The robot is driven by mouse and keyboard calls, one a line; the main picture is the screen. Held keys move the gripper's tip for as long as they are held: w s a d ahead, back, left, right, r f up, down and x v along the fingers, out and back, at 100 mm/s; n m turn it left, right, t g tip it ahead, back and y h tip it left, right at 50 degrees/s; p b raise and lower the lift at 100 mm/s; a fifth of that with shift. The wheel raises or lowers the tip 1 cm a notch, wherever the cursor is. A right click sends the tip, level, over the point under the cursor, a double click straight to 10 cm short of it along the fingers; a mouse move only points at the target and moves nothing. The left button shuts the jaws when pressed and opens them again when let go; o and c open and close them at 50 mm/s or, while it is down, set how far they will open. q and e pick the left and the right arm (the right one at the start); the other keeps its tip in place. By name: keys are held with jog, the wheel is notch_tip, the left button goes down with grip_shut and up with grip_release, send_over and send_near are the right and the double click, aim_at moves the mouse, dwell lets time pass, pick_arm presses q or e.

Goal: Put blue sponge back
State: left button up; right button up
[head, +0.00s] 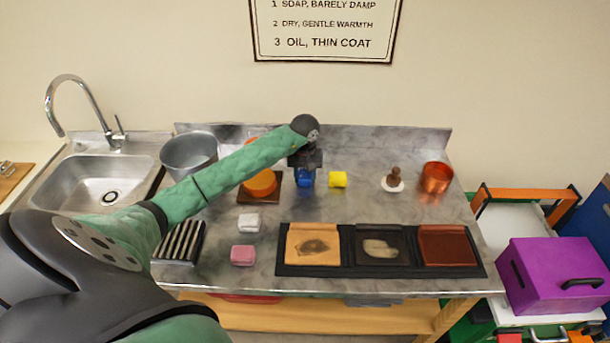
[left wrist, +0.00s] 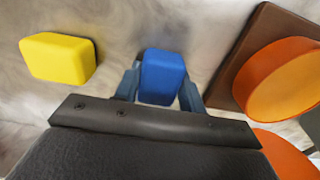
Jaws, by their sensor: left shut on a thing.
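The blue sponge (head: 305,178) is at the back middle of the counter, between an orange round thing and a yellow sponge. My left gripper (head: 305,174) points down over it and is shut on it. In the left wrist view the blue sponge (left wrist: 162,76) sits between the two fingers of my left gripper (left wrist: 160,88). Whether it touches the counter I cannot tell. My right gripper is not in view.
The yellow sponge (head: 338,179) is close on the right, the orange round thing (head: 260,184) on a brown board close on the left. White (head: 249,222) and pink (head: 243,255) blocks lie nearer. A dark tray (head: 282,262) holds leather panels. A copper cup (head: 436,178) stands right.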

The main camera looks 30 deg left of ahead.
pick_arm(q)
jog(key=shift+f, duration=0.1)
jog(key=o, duration=0.9)
jog(key=shift+o, duration=0.2)
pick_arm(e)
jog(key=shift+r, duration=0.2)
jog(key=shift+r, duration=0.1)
